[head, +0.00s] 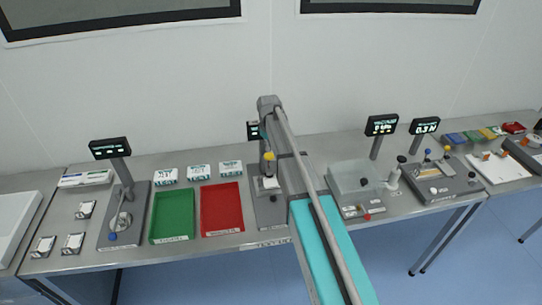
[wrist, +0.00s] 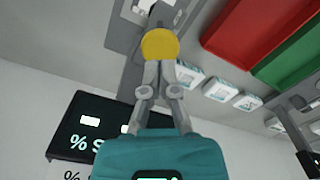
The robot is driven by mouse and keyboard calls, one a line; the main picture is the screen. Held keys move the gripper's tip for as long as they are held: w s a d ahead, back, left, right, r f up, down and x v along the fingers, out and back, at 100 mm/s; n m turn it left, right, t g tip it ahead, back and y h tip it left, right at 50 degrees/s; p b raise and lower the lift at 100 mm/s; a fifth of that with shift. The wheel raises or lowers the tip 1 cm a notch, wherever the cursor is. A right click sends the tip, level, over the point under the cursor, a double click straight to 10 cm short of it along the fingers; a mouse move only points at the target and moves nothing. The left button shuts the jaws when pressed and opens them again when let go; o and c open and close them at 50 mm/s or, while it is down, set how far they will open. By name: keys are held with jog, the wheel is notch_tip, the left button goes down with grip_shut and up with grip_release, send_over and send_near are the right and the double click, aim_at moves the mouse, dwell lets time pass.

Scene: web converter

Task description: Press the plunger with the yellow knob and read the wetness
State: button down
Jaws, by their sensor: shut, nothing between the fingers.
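The yellow knob (head: 268,156) sits on top of the plunger of the grey tester (head: 270,217) right of the red tray. In the wrist view the round yellow knob (wrist: 160,45) lies right at the tips of my gripper (wrist: 160,70), whose fingers are together and empty. I cannot tell whether the tips touch the knob. In the head view my arm partly hides the tester and its display (head: 253,130). In the wrist view the dark display (wrist: 85,135) shows a "%" sign and is partly covered by my gripper; no number is readable.
A red tray (head: 221,209) and a green tray (head: 173,216) lie left of the tester, with small white packs (head: 199,172) behind them. Another instrument with a display (head: 110,148) stands further left. A clear box (head: 355,180) and more displays stand to the right.

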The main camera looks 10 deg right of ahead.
aim_at(269, 155)
jog(key=shift+f, duration=0.25)
jog(key=shift+f+b, duration=3.3)
jog(key=shift+b, duration=0.25)
jog(key=shift+r, duration=0.2)
jog(key=shift+r+p, duration=4.4)
jog(key=shift+p, duration=0.2)
jog(key=shift+s+f, duration=0.1)
jog(key=s+f+m+b, duration=0.2)
jog(key=s+f+b, duration=0.2)
jog(key=s, duration=0.5)
jog(key=s+f+m+b, duration=0.2)
jog(key=s+f+b, duration=0.3)
jog(key=s, duration=0.5)
jog(key=s+f+m+b, duration=0.2)
jog(key=s+f+b, duration=0.2)
jog(key=s, duration=0.6)
jog(key=shift+d+f+b, duration=0.4)
jog(key=shift+b, duration=0.1)
